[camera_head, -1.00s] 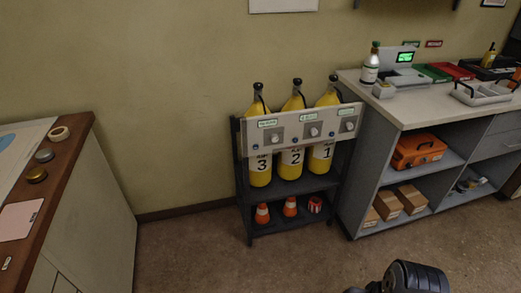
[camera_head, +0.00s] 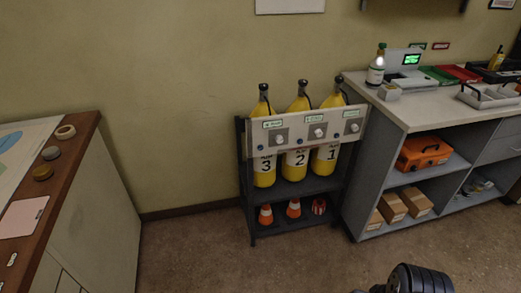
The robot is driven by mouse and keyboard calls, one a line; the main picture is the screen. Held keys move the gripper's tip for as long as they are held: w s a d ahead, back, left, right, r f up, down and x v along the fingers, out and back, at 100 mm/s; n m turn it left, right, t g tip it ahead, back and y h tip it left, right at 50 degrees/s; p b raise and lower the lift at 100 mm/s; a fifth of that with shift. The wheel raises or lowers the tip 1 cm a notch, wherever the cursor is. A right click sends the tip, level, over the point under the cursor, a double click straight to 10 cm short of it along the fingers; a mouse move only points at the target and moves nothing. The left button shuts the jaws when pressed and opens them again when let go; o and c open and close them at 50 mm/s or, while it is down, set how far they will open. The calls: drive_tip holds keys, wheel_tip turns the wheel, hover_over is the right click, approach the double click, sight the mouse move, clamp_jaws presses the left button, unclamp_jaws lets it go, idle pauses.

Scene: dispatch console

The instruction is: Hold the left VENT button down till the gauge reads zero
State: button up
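A rack with three yellow cylinders numbered 3 (camera_head: 264,178), 2 (camera_head: 294,172) and 1 (camera_head: 325,167) stands against the wall. A pale panel (camera_head: 300,147) crosses their front, with a green-lit display, a knob and a small blue button at each station. The left station's display (camera_head: 273,124), knob (camera_head: 281,140) and blue button (camera_head: 260,149) sit in front of cylinder 3. The display text is too small to read, and no VENT label can be made out. A dark part of my arm shows at the bottom right; my gripper's fingers are not visible.
Small cones (camera_head: 266,215) stand on the rack's lower shelf. A counter (camera_head: 413,107) with a bottle, trays and an orange case below adjoins the rack on the right. A wooden-topped cabinet (camera_head: 70,165) stands at left. The floor (camera_head: 195,250) before the rack is clear.

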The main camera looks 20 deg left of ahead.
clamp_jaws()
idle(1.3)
